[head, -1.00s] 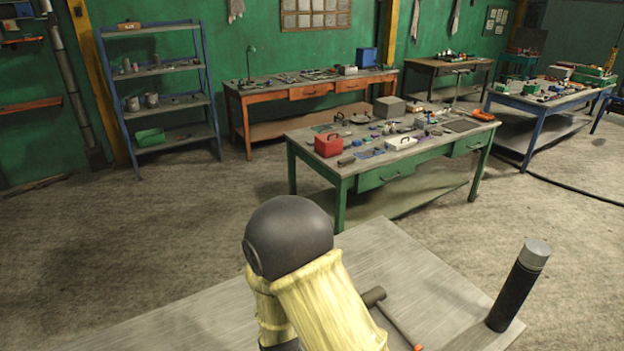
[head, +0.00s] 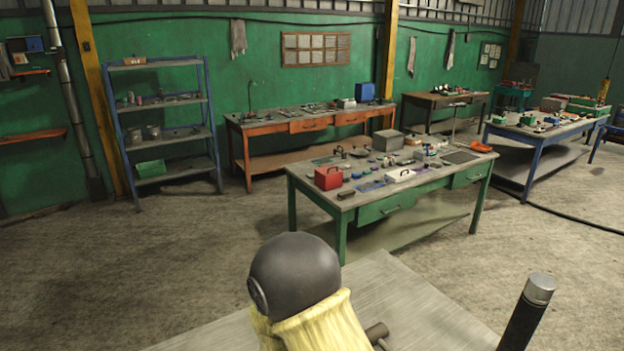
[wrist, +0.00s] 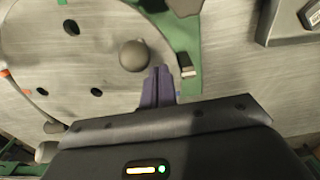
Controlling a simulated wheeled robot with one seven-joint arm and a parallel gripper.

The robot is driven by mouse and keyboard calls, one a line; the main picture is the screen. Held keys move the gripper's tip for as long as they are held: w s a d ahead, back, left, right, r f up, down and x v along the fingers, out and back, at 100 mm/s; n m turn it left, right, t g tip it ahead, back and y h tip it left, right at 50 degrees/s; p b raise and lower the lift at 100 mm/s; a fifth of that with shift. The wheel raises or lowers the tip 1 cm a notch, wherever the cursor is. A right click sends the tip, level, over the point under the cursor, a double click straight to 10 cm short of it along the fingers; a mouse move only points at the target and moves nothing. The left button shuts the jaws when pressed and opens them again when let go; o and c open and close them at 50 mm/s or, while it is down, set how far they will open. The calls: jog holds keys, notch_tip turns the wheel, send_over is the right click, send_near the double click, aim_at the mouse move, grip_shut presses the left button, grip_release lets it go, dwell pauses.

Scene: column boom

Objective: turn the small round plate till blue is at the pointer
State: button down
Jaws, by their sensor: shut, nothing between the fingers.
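A round grey plate (wrist: 60,62) with several dark holes fills the left of the wrist view. A dark round knob (wrist: 133,55) stands near its right side. An orange mark (wrist: 5,73) shows at the plate's left edge. A small bluish patch (wrist: 178,93) lies just right of my fingertips; I cannot tell whether it is the blue mark. A metal-and-black block (wrist: 187,72) sits on a green strip (wrist: 190,45) beside the plate; I cannot tell whether it is the pointer. My gripper (wrist: 158,72) is shut and empty, its purple fingers close beside the knob. Contact is unclear.
In the head view, my arm is over a grey bench top (head: 400,300). A grey box-like object (wrist: 290,20) is upper right in the wrist view.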

jog(key=shift+s+d, duration=0.55)
jog(key=shift+d, duration=0.1)
jog(key=shift+s+d+b, duration=0.45)
jog(key=shift+d, duration=0.25)
jog(key=shift+w+a, duration=0.25)
jog(key=shift+a, duration=0.25)
dwell(0.3)
notch_tip(320, 180, up, 9)
jog(key=p, duration=0.8)
dwell(0.3)
